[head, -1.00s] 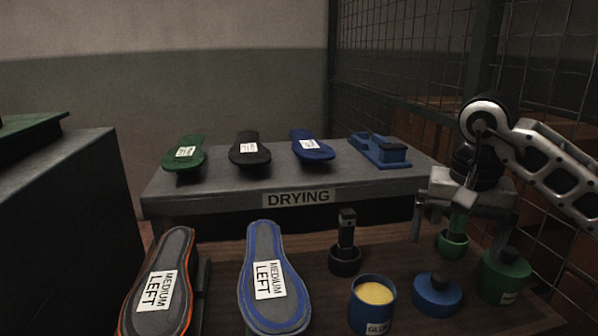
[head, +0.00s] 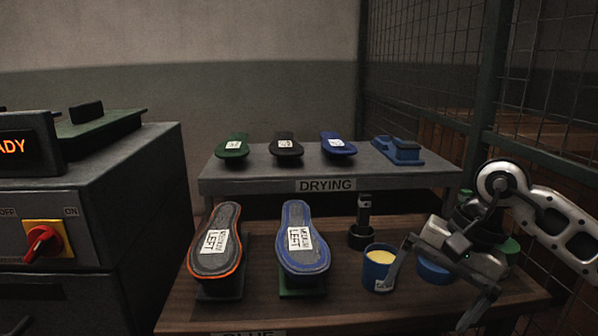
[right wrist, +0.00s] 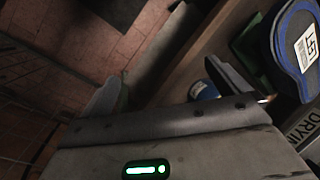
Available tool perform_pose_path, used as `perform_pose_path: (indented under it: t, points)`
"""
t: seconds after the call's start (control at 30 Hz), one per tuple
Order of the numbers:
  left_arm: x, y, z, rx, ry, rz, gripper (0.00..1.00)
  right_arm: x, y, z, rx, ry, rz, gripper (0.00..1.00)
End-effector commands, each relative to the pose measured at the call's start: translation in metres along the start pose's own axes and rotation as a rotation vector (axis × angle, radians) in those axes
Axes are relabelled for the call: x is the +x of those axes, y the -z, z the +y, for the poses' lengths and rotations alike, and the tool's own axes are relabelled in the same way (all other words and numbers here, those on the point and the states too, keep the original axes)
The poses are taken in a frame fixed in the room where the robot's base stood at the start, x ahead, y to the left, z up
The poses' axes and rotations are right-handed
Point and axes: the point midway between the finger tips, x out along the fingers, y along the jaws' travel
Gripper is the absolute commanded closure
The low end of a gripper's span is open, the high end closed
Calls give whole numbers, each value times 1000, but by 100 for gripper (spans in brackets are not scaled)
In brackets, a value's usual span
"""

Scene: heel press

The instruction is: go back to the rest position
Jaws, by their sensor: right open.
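My right gripper (head: 428,302) is open and empty at the lower right of the head view, tilted down in front of the bench's right end. It overlaps the glue cup (head: 380,256) and a blue round pot (head: 433,270) in the picture; I cannot tell whether it touches them. My left gripper is not in view.
The bench (head: 350,300) holds an orange-rimmed sole (head: 215,258), a blue-rimmed sole (head: 303,258) and a dark upright tool (head: 363,225). Behind is the drying shelf (head: 260,183) with several items. A machine (head: 110,210) with a red switch stands left. Wire mesh (head: 545,80) bounds the right.

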Motion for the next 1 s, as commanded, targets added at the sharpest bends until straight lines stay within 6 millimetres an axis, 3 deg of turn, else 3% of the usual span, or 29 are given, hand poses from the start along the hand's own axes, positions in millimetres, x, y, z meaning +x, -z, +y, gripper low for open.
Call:
perform_pose_path:
  t: [0.17,0.23,0.3,0.4,0.5,0.57,0.67,0.7,0.83,1.0]
  points:
    - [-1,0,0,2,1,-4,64,41,-54,-36,129,184,-263,0]
    - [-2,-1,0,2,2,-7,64,54,-88,-55,239,279,-440,0]
    - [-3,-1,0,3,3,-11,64,59,-126,-78,421,390,-691,0]
    - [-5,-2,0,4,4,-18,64,46,-163,-106,778,507,-1112,0]
    - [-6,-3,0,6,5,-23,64,27,-163,-120,1195,544,-1549,0]
    - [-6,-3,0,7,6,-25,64,23,-148,-118,1466,528,-1812,0]
    - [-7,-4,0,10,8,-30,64,38,-112,-96,1939,435,-2251,0]
    - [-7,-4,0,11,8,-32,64,52,-97,-81,-1989,-348,2264,0]
    - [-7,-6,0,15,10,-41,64,120,-73,-15,-1544,-54,1685,0]
    - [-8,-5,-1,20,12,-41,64,192,-94,58,-1109,110,1195,0]
